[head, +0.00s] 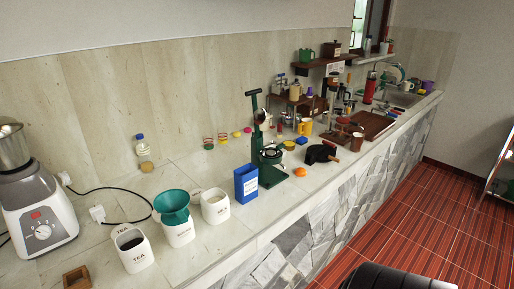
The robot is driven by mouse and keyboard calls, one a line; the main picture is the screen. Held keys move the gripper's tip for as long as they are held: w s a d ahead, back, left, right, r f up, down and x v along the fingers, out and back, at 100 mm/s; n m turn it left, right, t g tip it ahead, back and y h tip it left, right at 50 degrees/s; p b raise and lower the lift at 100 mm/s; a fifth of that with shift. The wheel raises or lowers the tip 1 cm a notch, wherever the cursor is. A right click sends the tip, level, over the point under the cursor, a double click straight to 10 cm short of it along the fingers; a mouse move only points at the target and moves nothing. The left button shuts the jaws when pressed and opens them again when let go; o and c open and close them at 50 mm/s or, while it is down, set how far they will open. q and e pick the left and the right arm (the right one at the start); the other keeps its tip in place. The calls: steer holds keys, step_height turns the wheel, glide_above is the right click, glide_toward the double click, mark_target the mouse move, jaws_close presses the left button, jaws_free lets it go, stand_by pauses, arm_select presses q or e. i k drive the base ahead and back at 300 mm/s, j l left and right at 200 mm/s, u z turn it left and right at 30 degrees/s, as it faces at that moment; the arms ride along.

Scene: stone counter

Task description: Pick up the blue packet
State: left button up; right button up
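The blue packet (246,184) stands upright on the stone counter (215,245), near the middle of the head view. A dark green stand-like device (270,170) stands close on its right. A white canister (215,207) stands close on its left. Neither of my grippers shows in the head view.
A blender (38,205) is at far left. A black pan-like item (321,153) and brown tray (372,124) lie to the right. The counter's front strip is mostly clear.

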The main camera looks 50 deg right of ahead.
mark_target(245, 178)
steer(key=z, duration=1.55)
steer(key=i+l, duration=0.15)
steer(key=l, duration=0.25)
steer(key=i+l, duration=0.2)
steer(key=l, duration=0.15)
steer(key=i+l, duration=0.15)
steer(key=l, duration=0.25)
